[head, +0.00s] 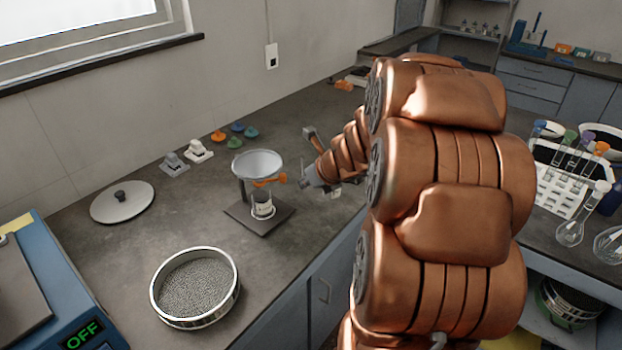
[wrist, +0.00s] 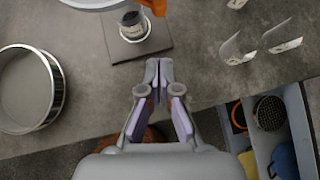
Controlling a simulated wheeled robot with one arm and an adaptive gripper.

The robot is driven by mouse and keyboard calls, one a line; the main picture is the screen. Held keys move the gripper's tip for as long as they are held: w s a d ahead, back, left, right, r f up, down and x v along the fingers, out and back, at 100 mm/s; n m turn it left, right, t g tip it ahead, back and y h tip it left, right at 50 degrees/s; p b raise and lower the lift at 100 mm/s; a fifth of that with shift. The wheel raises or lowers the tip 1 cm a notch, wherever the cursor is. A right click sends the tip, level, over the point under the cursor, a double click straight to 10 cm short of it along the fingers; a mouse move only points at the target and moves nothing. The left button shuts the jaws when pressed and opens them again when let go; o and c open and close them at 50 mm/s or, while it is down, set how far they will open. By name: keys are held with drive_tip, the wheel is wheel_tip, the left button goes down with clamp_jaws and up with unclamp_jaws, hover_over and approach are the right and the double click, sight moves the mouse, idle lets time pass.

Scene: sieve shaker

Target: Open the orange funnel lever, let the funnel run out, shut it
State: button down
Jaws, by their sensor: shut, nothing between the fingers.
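The white funnel (head: 257,164) sits on its stand with a dark square base (head: 273,222) in the middle of the bench. The orange lever (head: 270,181) is below the funnel bowl. In the wrist view, the orange lever (wrist: 155,6) is cut off by the top edge. A labelled glass beaker (head: 263,206) stands on the base under the funnel; its contents are hard to make out. My gripper (wrist: 158,66) is shut and empty, just short of the stand base and apart from the lever. In the head view it is right of the stand, partly hidden by my arm.
A round sieve of grey grains (head: 235,287) stands front left of the stand. A grey lid (head: 122,202) lies farther left. A blue machine (head: 40,285) reading OFF is at the left edge. Glass vessels (wrist: 282,38) stand right of the stand in the wrist view.

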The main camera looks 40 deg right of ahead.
sight(285, 181)
drive_tip(key=w+f, duration=0.3)
drive_tip(key=w, duration=0.4)
drive_tip(key=shift+w+f, duration=0.2)
drive_tip(key=shift+f, duration=0.1)
drive_tip(key=shift+w+d+r+p, duration=0.1)
drive_tip(key=shift+p, duration=0.4)
